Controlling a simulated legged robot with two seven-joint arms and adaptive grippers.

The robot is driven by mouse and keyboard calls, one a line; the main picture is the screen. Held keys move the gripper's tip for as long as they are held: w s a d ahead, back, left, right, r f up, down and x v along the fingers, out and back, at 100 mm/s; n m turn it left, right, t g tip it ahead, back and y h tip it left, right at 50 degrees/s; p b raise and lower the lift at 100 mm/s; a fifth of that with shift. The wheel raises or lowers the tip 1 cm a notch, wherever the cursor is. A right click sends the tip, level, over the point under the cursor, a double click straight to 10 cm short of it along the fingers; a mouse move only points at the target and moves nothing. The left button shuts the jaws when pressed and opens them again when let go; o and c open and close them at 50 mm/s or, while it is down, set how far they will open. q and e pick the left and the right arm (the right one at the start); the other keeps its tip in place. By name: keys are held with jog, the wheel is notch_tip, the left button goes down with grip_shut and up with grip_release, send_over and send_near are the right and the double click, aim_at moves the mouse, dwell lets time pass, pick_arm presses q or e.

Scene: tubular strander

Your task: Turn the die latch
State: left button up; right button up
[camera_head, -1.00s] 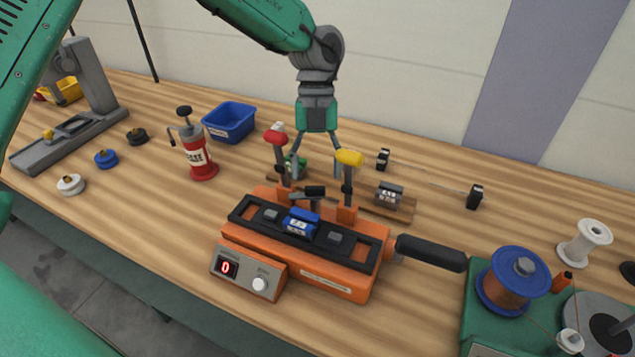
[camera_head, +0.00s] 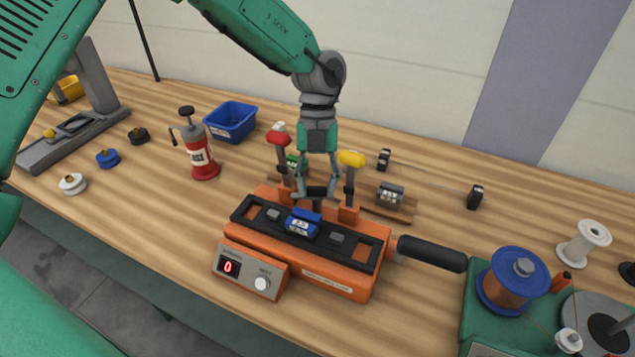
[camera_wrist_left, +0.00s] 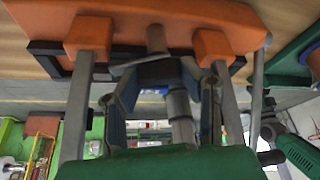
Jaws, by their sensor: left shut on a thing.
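The orange machine (camera_head: 335,283) sits on the wooden bench, with a black bed on top and a blue die block (camera_head: 301,229) in the middle. A short black latch handle (camera_head: 311,191), which I take as the die latch, is at its back edge between a red-knobbed lever (camera_head: 279,138) and a yellow-knobbed lever (camera_head: 352,158). My left gripper (camera_head: 317,196) points down between the levers, its fingers shut on the latch handle and partly hiding it. In the left wrist view the fingers (camera_wrist_left: 164,100) flank the dark latch part (camera_wrist_left: 160,72). My right gripper is out of view.
A black handle (camera_head: 432,253) sticks out to the machine's right. A green spool stand (camera_head: 480,318) is at the right. Both upright levers stand close beside my left gripper.

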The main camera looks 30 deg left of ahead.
pick_arm(q)
jog(key=m+y+p, duration=0.1)
jog(key=m+p, duration=0.2)
jog(key=shift+r, duration=0.2)
jog(key=shift+f+m+y+p, duration=0.15)
jog(key=shift+m+y+p, duration=0.25)
jog(key=shift+m, duration=0.3)
jog(key=o, duration=1.1)
jog(key=shift+o, duration=0.2)
jog(key=shift+w, duration=0.15)
jog(key=v, duration=1.1)
jog(key=shift+w+r, duration=0.25)
jog(key=shift+w, duration=0.1)
